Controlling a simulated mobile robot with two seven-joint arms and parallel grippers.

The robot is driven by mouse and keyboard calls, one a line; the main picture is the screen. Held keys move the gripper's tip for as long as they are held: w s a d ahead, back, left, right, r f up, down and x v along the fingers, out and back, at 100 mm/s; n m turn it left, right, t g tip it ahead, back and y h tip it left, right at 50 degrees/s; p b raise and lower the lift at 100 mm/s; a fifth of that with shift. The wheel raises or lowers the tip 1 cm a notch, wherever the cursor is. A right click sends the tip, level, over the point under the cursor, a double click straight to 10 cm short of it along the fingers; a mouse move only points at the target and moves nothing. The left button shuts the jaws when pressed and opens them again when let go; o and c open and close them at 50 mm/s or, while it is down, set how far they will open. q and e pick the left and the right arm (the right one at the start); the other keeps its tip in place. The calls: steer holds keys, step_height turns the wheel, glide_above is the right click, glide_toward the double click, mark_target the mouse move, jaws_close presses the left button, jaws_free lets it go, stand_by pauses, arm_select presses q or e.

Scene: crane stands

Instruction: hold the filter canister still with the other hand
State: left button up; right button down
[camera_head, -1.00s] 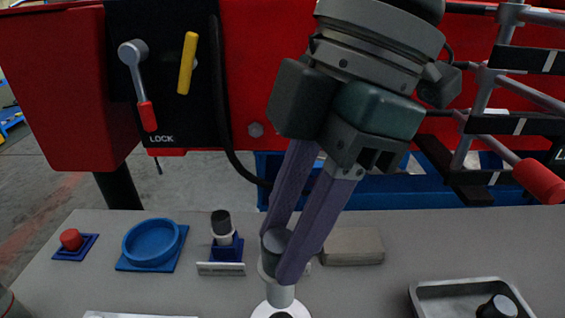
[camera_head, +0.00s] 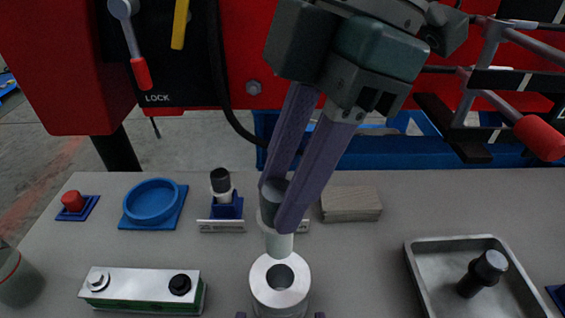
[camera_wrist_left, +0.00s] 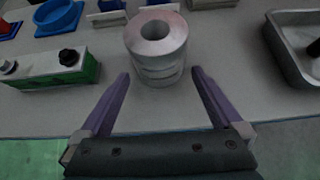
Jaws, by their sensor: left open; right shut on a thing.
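The filter canister (camera_head: 264,296) is a silver cylinder with a round hole in its top, upright on the grey table. It also shows in the left wrist view (camera_wrist_left: 158,72). My left gripper (camera_wrist_left: 161,74) is open, its purple fingers pointing at the canister, one toward each side, with gaps. Only its fingertips show at the bottom edge of the head view. My right gripper (camera_head: 276,212) is shut on a pale cylinder with a dark top (camera_head: 279,244), held upright above the canister's hole. Whether its lower end touches the canister is unclear.
A green block with a silver top (camera_head: 140,284) stands left of the canister. A metal tray (camera_head: 415,272) with a black knobbed part is at the right. Behind are a blue round dish (camera_head: 152,203), a blue stand (camera_head: 228,209) and a greyish block (camera_head: 351,204).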

arm_select(q)
steer(key=shift+x, duration=1.1)
steer(key=shift+c, duration=0.2)
steer(key=c, duration=1.4)
